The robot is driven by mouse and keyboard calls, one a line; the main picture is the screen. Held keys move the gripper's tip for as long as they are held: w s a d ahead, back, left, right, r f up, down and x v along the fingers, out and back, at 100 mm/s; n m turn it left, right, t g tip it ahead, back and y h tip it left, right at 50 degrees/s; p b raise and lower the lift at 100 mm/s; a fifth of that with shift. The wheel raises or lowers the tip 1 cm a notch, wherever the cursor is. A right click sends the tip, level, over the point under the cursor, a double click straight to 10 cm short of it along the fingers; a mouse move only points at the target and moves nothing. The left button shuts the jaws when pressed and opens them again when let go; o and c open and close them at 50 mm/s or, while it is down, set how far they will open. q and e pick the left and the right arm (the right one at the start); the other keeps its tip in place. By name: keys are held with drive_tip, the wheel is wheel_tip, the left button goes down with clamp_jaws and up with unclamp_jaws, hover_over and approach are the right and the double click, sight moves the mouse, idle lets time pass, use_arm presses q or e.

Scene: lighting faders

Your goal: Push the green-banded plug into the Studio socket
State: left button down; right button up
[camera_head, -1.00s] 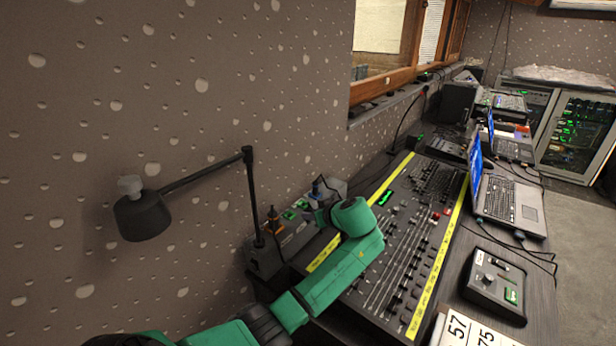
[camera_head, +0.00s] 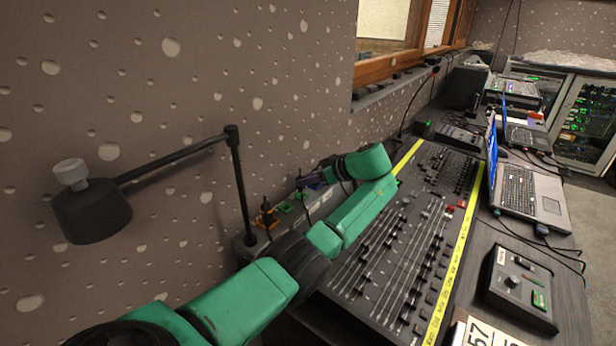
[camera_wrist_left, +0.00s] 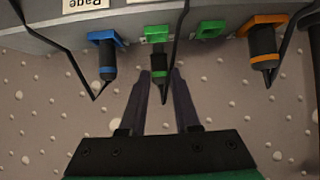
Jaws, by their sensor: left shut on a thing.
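The green-banded plug (camera_wrist_left: 158,68) is dark with a thin cable, in the left wrist view. It hangs between the fingertips of my left gripper (camera_wrist_left: 161,76), which is shut on it. The plug is in line with a green-framed socket (camera_wrist_left: 157,33); I cannot tell whether it is fully seated. A second green socket (camera_wrist_left: 209,29) beside it is empty. No Studio label is readable. In the head view my left gripper (camera_head: 313,181) is at the grey socket box (camera_head: 318,206), partly hidden by my arm. My right gripper is not in view.
A blue-banded plug (camera_wrist_left: 107,60) and an orange-banded plug (camera_wrist_left: 263,56) flank the green sockets, with cables hanging close. A black lamp (camera_head: 92,212) on an arm stands by the wall. The fader console (camera_head: 395,250) lies right of the box.

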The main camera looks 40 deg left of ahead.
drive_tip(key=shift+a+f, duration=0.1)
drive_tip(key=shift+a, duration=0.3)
use_arm(q)
drive_tip(key=shift+d, duration=0.15)
drive_tip(key=shift+f, duration=0.15)
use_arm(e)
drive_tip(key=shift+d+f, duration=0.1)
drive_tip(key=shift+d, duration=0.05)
use_arm(q)
drive_tip(key=shift+f+b, duration=0.35)
drive_tip(key=shift+b, duration=0.05)
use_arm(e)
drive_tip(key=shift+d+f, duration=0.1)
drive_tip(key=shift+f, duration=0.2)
use_arm(q)
drive_tip(key=shift+f+b, duration=0.4)
drive_tip(key=shift+f, duration=0.1)
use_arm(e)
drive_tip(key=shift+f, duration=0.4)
use_arm(q)
drive_tip(key=shift+s+f, duration=0.1)
drive_tip(key=shift+f, duration=0.15)
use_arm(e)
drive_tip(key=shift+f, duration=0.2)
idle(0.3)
use_arm(q)
drive_tip(key=c, duration=0.5)
unclamp_jaws()
drive_tip(key=shift+c, duration=0.2)
